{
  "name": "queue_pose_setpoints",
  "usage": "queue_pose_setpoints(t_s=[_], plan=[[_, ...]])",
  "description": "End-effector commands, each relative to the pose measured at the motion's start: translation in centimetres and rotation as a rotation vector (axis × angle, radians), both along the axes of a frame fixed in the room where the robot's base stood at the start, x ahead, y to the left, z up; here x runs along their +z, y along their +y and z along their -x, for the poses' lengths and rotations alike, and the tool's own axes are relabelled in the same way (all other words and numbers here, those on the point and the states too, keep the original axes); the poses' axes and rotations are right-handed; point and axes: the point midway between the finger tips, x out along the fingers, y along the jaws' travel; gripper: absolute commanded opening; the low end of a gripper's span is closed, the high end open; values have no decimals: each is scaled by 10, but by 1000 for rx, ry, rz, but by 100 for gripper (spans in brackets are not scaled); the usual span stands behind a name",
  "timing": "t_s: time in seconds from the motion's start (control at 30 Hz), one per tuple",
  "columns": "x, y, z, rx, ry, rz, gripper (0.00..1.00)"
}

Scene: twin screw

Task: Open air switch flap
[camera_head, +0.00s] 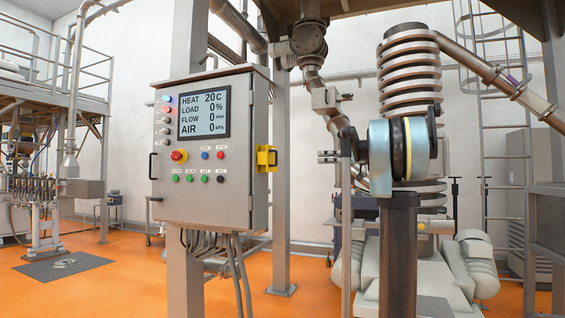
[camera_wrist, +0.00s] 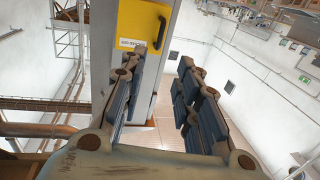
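The yellow air switch flap (camera_head: 266,158) sits on the right side of the grey control cabinet (camera_head: 249,160) in the head view. In the wrist view the flap (camera_wrist: 133,25) is a yellow panel with a dark curved handle (camera_wrist: 160,33) and a small white label. It looks shut against the cabinet side. My gripper (camera_wrist: 162,62) is open and empty in the wrist view, with its two fingers apart. The left finger overlaps the flap's lower part in the picture. Contact cannot be told. I cannot make out my gripper clearly in the head view.
The cabinet front carries a display (camera_head: 205,113), a red emergency knob (camera_head: 179,155) and several buttons. Cables hang below it. A steel post (camera_head: 281,220) stands behind it. A ribbed column (camera_head: 408,75) and pipes stand at the right. Orange floor (camera_head: 95,290) is open at the left front.

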Motion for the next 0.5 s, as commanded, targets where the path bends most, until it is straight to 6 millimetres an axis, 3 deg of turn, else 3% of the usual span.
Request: queue_pose_setpoints(t_s=[0.17, 0.5], plan=[[1, 15, -3, 3, -7, -4, 30], [1, 72, -11, 4, -4, -2, 30]])
